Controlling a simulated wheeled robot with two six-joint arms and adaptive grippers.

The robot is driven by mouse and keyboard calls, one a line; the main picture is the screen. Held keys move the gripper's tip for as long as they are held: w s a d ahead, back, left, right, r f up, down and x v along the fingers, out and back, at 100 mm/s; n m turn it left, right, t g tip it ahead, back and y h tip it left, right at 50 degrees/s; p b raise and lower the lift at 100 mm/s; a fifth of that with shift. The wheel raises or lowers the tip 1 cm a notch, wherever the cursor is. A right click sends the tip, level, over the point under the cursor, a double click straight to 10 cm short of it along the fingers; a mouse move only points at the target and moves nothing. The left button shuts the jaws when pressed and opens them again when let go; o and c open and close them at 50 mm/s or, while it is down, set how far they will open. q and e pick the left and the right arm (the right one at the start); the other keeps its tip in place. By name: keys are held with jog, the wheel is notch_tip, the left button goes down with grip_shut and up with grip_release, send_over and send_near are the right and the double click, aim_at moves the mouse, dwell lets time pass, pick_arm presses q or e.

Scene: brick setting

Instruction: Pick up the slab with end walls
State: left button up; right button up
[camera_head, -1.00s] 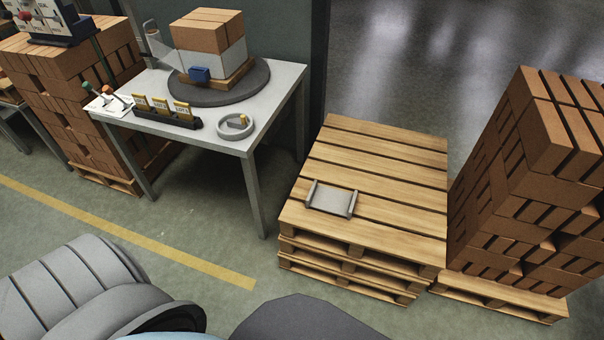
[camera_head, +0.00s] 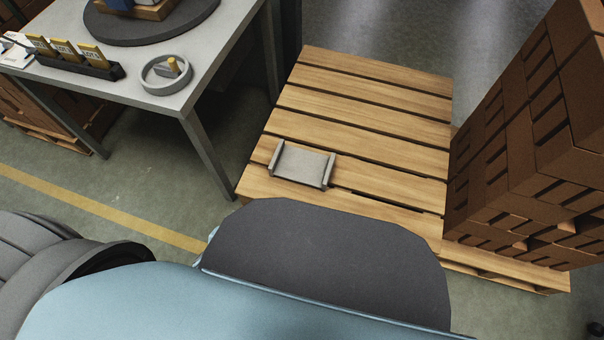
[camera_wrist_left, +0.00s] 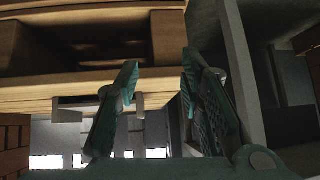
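The slab with end walls (camera_head: 302,164) is a small light grey plate with a raised wall at its left and right ends. It lies flat on the top pallet (camera_head: 365,133), near its front left part. In the left wrist view, the picture looks upside down, and a grey piece on the pallet edge (camera_wrist_left: 67,115) appears to be the slab, partly hidden by a finger. My left gripper (camera_wrist_left: 160,95) is open, its two green fingers apart with nothing between them. Neither gripper shows in the head view.
A stack of brown bricks (camera_head: 520,150) stands close on the right. A grey table (camera_head: 215,60) at upper left holds a round turntable (camera_head: 150,25), a grey ring dish (camera_head: 167,75) and a rack with yellow cards (camera_head: 65,55). The pallet boards around the slab are clear.

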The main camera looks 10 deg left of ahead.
aim_at(276, 154)
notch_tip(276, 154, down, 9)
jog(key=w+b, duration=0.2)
jog(key=b, duration=0.4)
pick_arm(q)
jog(key=w+d+r+t, duration=0.1)
jog(key=w+r+t, duration=0.1)
jog(key=w, duration=0.2)
jog(key=w+d+r+t+h, duration=0.1)
jog(key=w, duration=0.2)
jog(key=w+d+r+t+b, duration=0.1)
jog(key=w+r+t, duration=0.1)
jog(key=w, duration=0.2)
jog(key=shift+w+d+r+t+h, duration=0.2)
jog(key=shift+w+r+t+h, duration=0.1)
jog(key=shift+w+r, duration=0.05)
jog(key=b+x, duration=0.3)
jog(key=x, duration=0.9)
jog(key=shift+w+d+b, duration=0.1)
jog(key=shift+w+b, duration=0.25)
jog(key=shift+w, duration=0.2)
jog(key=shift+r, duration=0.1)
grip_shut()
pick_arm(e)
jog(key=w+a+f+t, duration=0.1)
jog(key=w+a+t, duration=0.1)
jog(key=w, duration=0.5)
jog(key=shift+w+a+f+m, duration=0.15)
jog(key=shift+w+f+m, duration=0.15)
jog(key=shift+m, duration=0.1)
